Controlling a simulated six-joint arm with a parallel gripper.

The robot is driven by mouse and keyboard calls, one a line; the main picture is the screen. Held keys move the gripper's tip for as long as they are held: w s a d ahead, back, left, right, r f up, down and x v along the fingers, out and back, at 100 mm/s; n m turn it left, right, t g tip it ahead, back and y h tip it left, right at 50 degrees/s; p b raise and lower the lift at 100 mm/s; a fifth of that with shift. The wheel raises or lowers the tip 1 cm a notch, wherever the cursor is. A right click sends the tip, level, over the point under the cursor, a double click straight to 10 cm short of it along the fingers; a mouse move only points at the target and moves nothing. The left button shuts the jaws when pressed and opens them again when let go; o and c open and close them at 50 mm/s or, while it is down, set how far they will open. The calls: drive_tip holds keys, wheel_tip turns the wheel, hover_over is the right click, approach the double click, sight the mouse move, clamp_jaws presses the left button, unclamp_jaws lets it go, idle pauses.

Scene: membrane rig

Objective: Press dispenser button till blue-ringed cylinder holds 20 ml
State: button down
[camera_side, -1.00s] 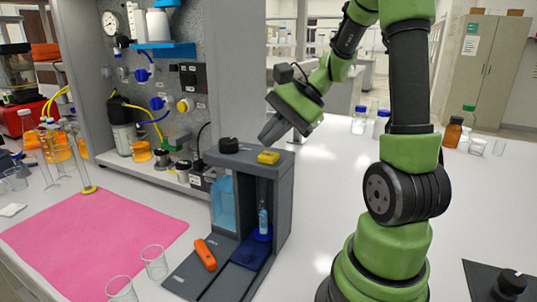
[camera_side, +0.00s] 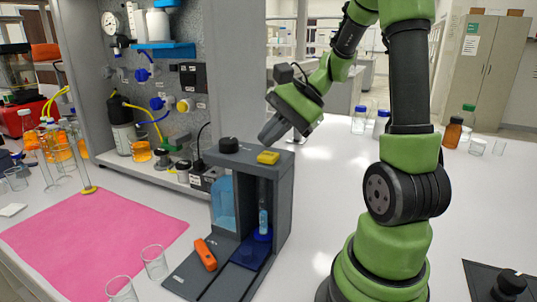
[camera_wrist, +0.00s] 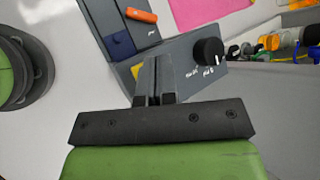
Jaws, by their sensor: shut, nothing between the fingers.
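The grey dispenser (camera_side: 284,190) stands on the white bench, with a yellow button (camera_side: 268,157) and a black knob (camera_side: 228,145) on top. The blue-ringed cylinder (camera_side: 263,220) stands upright in its right bay on a blue base. Light blue liquid shows in the cylinder, but its marks are too small to read. My gripper (camera_side: 268,139) is shut and empty, just above the yellow button. A small gap seems to lie between them. In the wrist view my gripper (camera_wrist: 156,62) hides most of the button (camera_wrist: 135,71), and the knob (camera_wrist: 208,51) is to the right.
A blue liquid tank (camera_side: 223,204) fills the dispenser's left bay. An orange object (camera_side: 205,254) lies on the dispenser's base plate. Two glass beakers (camera_side: 154,263) stand by the pink mat (camera_side: 95,240). The grey rig panel (camera_side: 185,60) rises behind.

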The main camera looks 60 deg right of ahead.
sight(270, 155)
idle(0.4)
drive_tip(key=shift+f, duration=0.4)
drive_tip(key=shift+f, duration=0.55)
idle(0.6)
drive_tip(key=shift+r, duration=1)
drive_tip(key=shift+r, duration=2.5)
